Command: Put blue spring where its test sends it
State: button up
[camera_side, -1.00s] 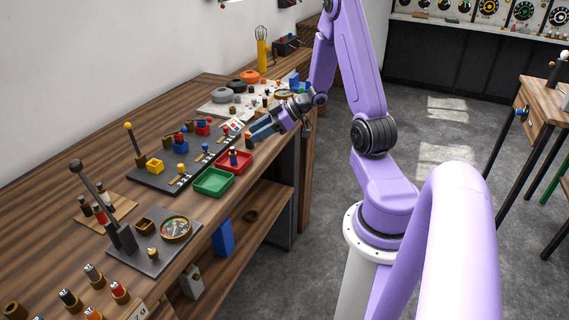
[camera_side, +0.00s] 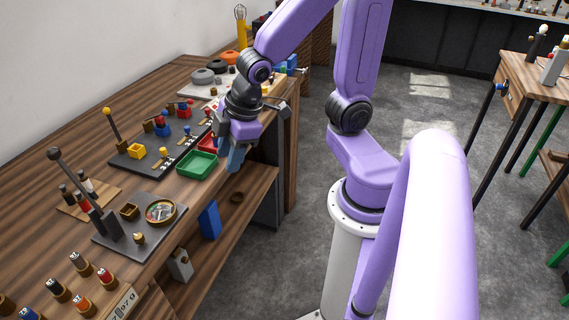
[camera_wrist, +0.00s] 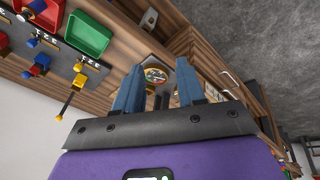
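My gripper (camera_side: 234,160) points down by the bench's front edge, right of the green tray (camera_side: 194,171) and in front of the red tray (camera_side: 207,146). In the wrist view my gripper (camera_wrist: 155,78) has its two blue fingers well apart, with nothing held between them. A small blue piece (camera_wrist: 37,6) shows at the red tray (camera_wrist: 24,17) in the wrist view; I cannot tell whether it is the blue spring. Other blue pieces (camera_side: 162,130) sit on the dark test board (camera_side: 128,163). The round dial gauge (camera_side: 160,211) stands on a grey plate.
A lever (camera_side: 72,175) stands by the gauge and a yellow-knobbed lever (camera_side: 112,125) by the test board. Several numbered coloured cylinders (camera_side: 80,264) stand at the near end. Grey and orange rings (camera_side: 203,76) lie at the back. Open floor lies right of the bench.

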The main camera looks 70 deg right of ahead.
jog(key=s+a+r+n+g, duration=0.1)
jog(key=s+n+g, duration=0.1)
jog(key=s, duration=1)
jog(key=shift+s+r+g+h, duration=0.25)
jog(key=shift+g+h, duration=0.05)
jog(key=shift+g, duration=0.3)
jog(key=shift+a, duration=0.1)
